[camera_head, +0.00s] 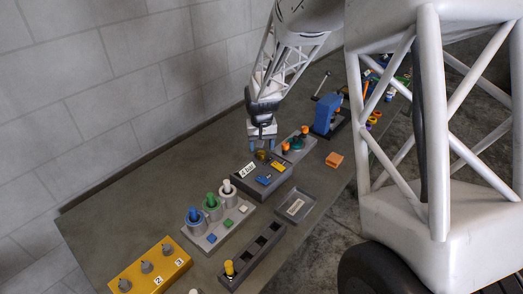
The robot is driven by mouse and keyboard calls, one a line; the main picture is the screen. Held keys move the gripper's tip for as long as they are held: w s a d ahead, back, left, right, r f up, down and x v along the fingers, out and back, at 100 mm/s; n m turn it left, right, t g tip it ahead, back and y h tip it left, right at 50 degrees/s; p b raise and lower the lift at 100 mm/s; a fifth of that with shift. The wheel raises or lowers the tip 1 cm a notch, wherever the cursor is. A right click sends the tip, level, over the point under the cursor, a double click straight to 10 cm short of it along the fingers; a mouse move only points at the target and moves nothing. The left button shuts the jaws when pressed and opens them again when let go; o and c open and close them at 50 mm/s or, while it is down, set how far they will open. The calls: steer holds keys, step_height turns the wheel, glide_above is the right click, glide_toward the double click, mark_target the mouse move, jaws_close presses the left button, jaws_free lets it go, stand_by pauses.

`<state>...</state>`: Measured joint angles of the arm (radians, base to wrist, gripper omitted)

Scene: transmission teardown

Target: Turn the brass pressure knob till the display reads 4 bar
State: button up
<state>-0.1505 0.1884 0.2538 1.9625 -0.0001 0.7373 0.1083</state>
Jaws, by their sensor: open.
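The brass pressure knob (261,155) sits on top of a dark grey box (277,185), near its back left end. A white plate (247,170) on the box beside the knob appears to read "4 BAR". I cannot tell whether this is the display or a printed label. My gripper (262,147) points down right at the knob, its blue-tipped fingers open on either side of it. I cannot tell whether the fingers touch the knob.
Yellow and blue pieces lie on the box. A board with orange-topped pegs (296,146) and a blue press (327,115) stand behind. An orange block (334,160) lies right.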

mark_target(262, 153)
steer(key=shift+r, duration=2.15)
steer(key=shift+s+d+r, duration=0.15)
steer(key=shift+s+r, duration=0.2)
steer(key=shift+r, duration=0.05)
steer(key=s+d+r+t, duration=0.1)
steer(key=s+d+r, duration=0.3)
steer(key=s, duration=0.5)
steer(key=s+d+r, duration=0.2)
steer(key=s+r, duration=0.4)
steer(key=s, duration=0.3)
steer(key=s+d+r+t, duration=0.1)
steer(key=s+d+r, duration=0.3)
steer(key=s, duration=0.6)
steer(key=s+r, duration=0.1)
steer(key=s, duration=1)
steer(key=shift+s+d+r+m+t, duration=0.2)
steer(key=shift+s+d+m+t, duration=0.1)
steer(key=shift+s+d, duration=0.1)
